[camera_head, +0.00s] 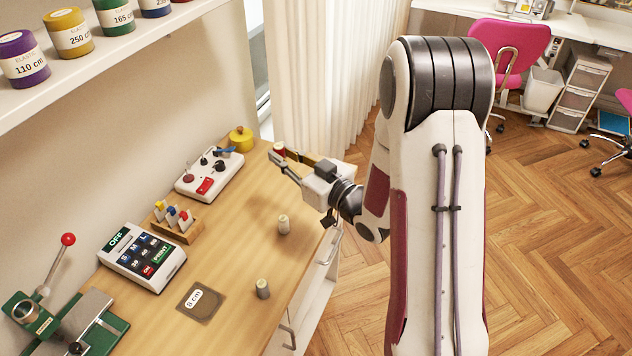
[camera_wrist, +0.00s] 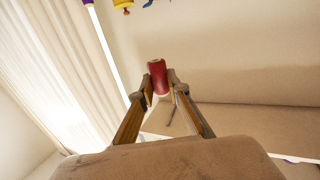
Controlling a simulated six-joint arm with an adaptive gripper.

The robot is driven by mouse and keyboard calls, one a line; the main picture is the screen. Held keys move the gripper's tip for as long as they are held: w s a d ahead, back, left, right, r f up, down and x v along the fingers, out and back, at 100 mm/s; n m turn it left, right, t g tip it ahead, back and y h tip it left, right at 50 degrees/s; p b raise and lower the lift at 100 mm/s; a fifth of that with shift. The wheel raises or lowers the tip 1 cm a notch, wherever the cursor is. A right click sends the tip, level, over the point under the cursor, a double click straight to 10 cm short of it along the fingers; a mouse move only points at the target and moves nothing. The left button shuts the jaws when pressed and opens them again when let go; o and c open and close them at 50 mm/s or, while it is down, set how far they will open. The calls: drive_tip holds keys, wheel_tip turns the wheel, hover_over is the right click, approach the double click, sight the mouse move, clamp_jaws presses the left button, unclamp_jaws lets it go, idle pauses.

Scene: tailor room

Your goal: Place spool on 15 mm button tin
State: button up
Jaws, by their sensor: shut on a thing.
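My gripper (camera_head: 279,158) is raised over the far right edge of the wooden table. It is shut on a red spool (camera_wrist: 157,78), which stands between the two fingertips in the wrist view. I see no readable 15 mm label, so I cannot tell if this is the button tin.
Two pale spools (camera_head: 284,224) (camera_head: 263,289) stand on the table (camera_head: 225,260). A white control box (camera_head: 209,176), a rack with coloured pieces (camera_head: 175,220), a keypad (camera_head: 142,257), an 8 cm pad (camera_head: 201,302) and a green press (camera_head: 65,325) line the left. A shelf (camera_head: 100,60) hangs above.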

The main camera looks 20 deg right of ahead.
drive_tip(key=w+d+m+t+h, duration=0.1)
drive_tip(key=w+d+m+h, duration=0.5)
drive_tip(key=d, duration=0.4)
drive_tip(key=shift+n+h, duration=0.4)
drive_tip(key=shift+h, duration=0.5)
drive_tip(key=shift+s+d+f, duration=0.1)
drive_tip(key=shift+s+f, duration=0.1)
drive_tip(key=shift+f, duration=0.55)
drive_tip(key=shift+s+a+f, duration=0.1)
drive_tip(key=shift+s+f, duration=0.05)
drive_tip(key=shift+f, duration=0.55)
drive_tip(key=shift+s+d+f, duration=0.1)
drive_tip(key=shift+s+f, duration=0.1)
drive_tip(key=shift+f, duration=0.55)
drive_tip(key=shift+f, duration=0.1)
drive_tip(key=shift+f, duration=2.8)
drive_tip(key=shift+f, duration=2.1)
drive_tip(key=shift+f, duration=0.1)
